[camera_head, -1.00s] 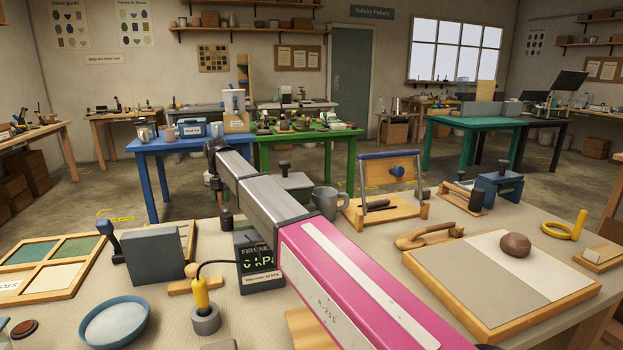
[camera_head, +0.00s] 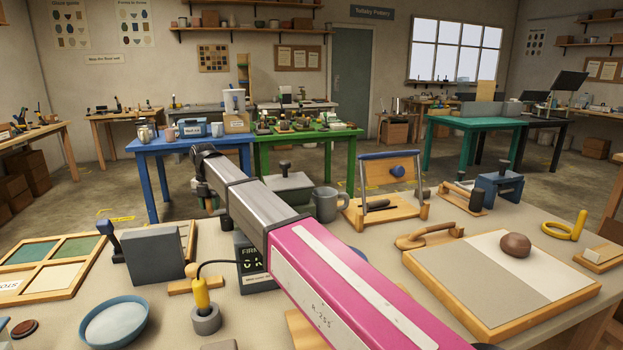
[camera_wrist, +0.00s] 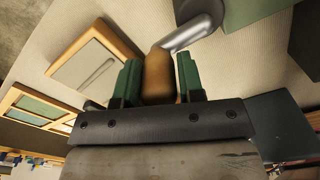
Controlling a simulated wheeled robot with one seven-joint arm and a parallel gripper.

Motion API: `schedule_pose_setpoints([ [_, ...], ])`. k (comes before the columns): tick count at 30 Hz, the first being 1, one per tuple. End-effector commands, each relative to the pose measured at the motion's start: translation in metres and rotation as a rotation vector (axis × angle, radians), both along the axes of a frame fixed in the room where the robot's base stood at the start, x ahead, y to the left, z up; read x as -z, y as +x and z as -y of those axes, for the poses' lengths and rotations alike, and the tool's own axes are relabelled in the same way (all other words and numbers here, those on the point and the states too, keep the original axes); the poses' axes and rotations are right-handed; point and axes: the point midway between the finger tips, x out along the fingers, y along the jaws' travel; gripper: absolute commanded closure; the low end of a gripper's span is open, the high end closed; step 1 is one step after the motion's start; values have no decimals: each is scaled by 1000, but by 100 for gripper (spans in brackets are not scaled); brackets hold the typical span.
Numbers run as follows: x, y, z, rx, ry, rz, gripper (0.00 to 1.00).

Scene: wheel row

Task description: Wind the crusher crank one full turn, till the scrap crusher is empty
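In the wrist view, my gripper (camera_wrist: 160,74) has its two green fingers on either side of a tan, wood-coloured crank handle (camera_wrist: 158,84). The fingers look closed against it. A shiny metal crank arm (camera_wrist: 196,32) runs from the handle up and to the right. A dark green block (camera_wrist: 245,10) stands at the top right; I cannot tell whether it is the scrap crusher's body. In the head view, my gripper (camera_head: 204,192) is small at the far end of my arm, and the handle is not clear. The crusher's inside is not visible.
A grey upright slab (camera_head: 155,258) with a lever stands left of my arm. A grey mug (camera_head: 326,204) and a dark display box (camera_head: 252,280), partly covered, are close to my arm. A yellow-handled tool (camera_head: 201,295) and blue bowl (camera_head: 114,323) stand in front.

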Motion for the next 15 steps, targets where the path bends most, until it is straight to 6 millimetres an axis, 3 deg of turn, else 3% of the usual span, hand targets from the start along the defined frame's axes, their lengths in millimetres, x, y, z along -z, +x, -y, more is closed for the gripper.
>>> schedule_pose_setpoints([
  [15,-7,1,0,1,-1,2,45],
])
